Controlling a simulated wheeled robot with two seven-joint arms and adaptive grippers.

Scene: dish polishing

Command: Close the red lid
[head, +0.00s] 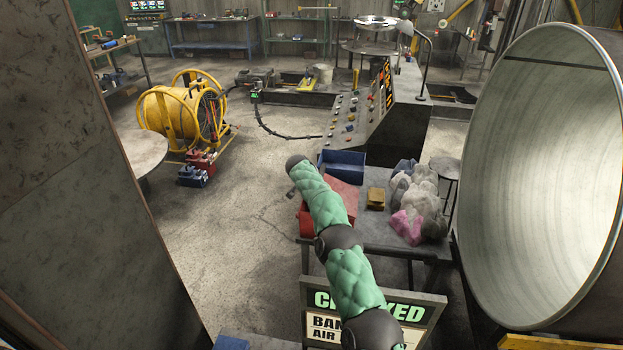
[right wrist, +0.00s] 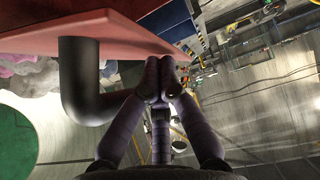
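The red lid (head: 345,190) is a flat red panel on the workbench in the head view, partly hidden behind my right arm. A darker red part, perhaps its box (head: 305,222), shows to the left of the arm. In the right wrist view the red lid (right wrist: 125,35) is a large slab across the upper left, with a dark bent tube (right wrist: 78,80) by it. My right gripper (right wrist: 166,80) has its fingertips together just beyond the lid's edge, with nothing seen between them; I cannot tell if they touch the lid. My left gripper is not in view.
The workbench (head: 385,235) also holds a blue bin (head: 342,163), a tan block (head: 376,198) and a heap of grey and pink cloths (head: 420,205).

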